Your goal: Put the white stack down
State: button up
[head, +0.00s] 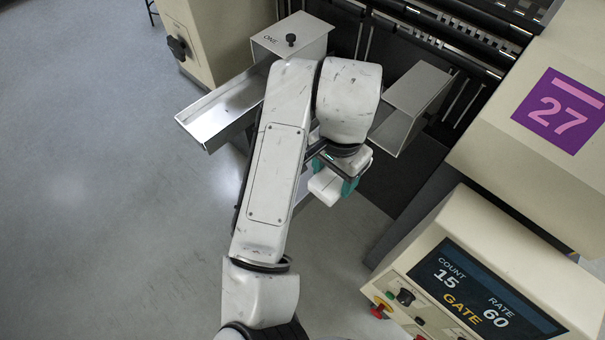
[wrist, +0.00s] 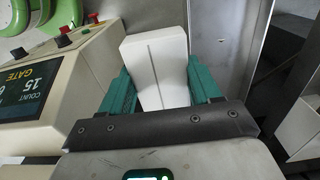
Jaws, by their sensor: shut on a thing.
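The white stack (wrist: 157,62) is a pale block with a dark line down its face. It sits between the two teal fingers of my gripper (wrist: 160,88) in the wrist view. In the head view the white stack (head: 325,186) shows below my wrist, partly hidden by my gripper (head: 334,178) and arm. My gripper is shut on it. I cannot tell from these frames whether the stack touches any surface below.
A metal chute marked ONE (head: 215,105) slopes down at the left. An open metal chute (head: 405,105) stands right of my wrist. A control panel (head: 480,285) reads COUNT 15, RATE 60, GATE. A cream housing (head: 545,130) bears a purple 27 sign. Floor is clear at left.

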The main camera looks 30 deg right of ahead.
jog(key=w+f, duration=0.2)
jog(key=w, duration=0.2)
jog(key=w+f, duration=0.3)
jog(key=w+f+p, duration=0.1)
jog(key=w+f, duration=0.2)
jog(key=w, duration=0.1)
jog(key=shift+w+a+f, duration=0.1)
jog(key=shift+w+a, duration=0.1)
jog(key=shift+w, duration=0.15)
jog(key=shift+w+f, duration=0.6)
jog(key=shift+f, duration=0.1)
jog(key=shift+f+p, duration=0.4)
jog(key=shift+f, duration=1.15)
jog(key=shift+f, duration=0.1)
jog(key=o, duration=1)
notch_tip(320, 180, up, 12)
jog(key=shift+r+b, duration=0.15)
jog(key=shift+b, duration=0.65)
